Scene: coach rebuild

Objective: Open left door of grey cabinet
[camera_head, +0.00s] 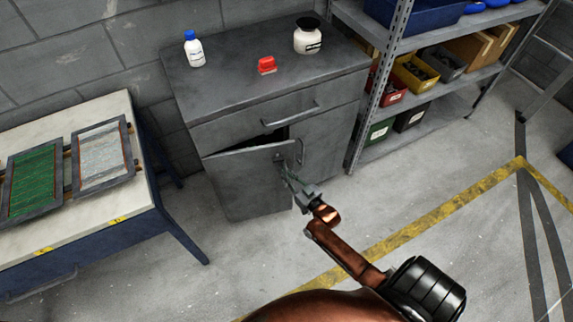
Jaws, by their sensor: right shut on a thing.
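The grey cabinet (265,98) stands against the block wall, with a wide drawer above two doors. Its left door (243,184) is swung partly open, and a dark gap shows along its top edge. My right gripper (288,172) is at the free right edge of this door, shut on the left door's handle (280,159); the fingers hide much of the handle. The right door (325,140) is closed, with its own handle (300,151) near its left edge. My left gripper is not in view.
A white bottle with a blue cap (194,50), a red object (267,65) and a white jar (307,38) stand on the cabinet top. A table (70,226) with panels is at left; a shelf rack (372,112) is at right. Floor in front is clear.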

